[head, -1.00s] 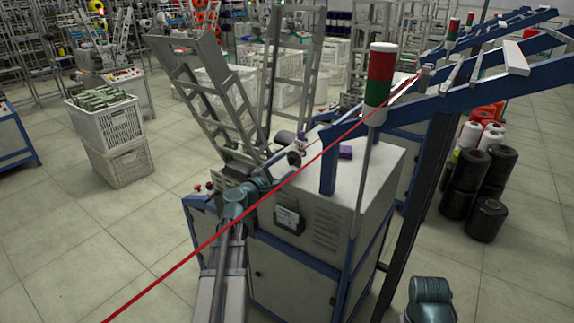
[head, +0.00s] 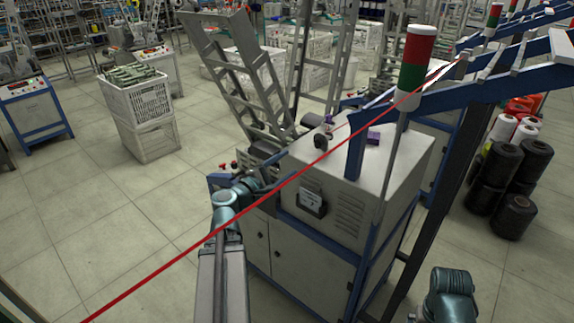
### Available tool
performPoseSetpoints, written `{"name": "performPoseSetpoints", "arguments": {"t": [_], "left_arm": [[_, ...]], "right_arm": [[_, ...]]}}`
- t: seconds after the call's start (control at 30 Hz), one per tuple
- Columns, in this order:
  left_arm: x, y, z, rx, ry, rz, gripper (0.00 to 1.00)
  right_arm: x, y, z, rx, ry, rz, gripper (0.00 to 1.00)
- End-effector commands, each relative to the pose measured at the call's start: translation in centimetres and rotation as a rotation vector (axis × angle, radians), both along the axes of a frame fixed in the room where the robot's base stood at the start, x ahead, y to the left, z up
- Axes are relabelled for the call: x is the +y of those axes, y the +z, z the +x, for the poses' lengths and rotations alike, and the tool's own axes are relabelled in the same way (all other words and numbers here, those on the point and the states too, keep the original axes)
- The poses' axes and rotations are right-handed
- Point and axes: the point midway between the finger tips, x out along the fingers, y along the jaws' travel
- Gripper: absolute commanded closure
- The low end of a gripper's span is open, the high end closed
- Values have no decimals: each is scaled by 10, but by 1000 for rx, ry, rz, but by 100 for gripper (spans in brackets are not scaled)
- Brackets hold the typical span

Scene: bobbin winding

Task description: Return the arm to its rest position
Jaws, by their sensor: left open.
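My left arm reaches up from the bottom of the head view, and its wrist bends right at the front corner of the winding machine (head: 352,205). My left gripper (head: 268,186) is small and dark there, beside the machine's upper left edge. It is open, and I see nothing held in it. A red thread (head: 160,276) runs taut across the view from lower left to upper right, passing in front of my arm and the machine. Part of my right arm shows at the bottom right; its gripper is out of view.
A red and green signal light (head: 416,58) stands on a pole at the machine's right side. Stacked white crates (head: 148,125) stand on the floor at left. Black spools (head: 513,215) stand at right. The tiled floor at lower left is clear.

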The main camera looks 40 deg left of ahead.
Motion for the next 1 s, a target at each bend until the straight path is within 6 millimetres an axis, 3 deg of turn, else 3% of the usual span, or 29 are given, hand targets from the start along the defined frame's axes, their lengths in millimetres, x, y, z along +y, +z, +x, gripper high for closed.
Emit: {"name": "performPoseSetpoints", "arguments": {"t": [0.33, 0.43, 0.57, 0.7, 0.83, 1.0], "left_arm": [[-1, 0, 1, 2, -2, 3, 32], [-16, -7, 7, 30, -42, 45, 32], [-74, -37, 22, 133, -203, 219, 32], [-161, -92, 26, 293, -489, 525, 32], [-224, -144, 7, 435, -775, 832, 32], [-266, -192, -29, 587, -1095, 1187, 32]], "right_arm": [[0, 0, 0, 0, 0, 0, 0], [0, 0, 0, 0, 0, 0, 0], [0, 0, 0, 0, 0, 0, 0], [0, 0, 0, 0, 0, 0, 0], [0, 0, 0, 0, 0, 0, 0], [0, 0, 0, 0, 0, 0, 0]]}}
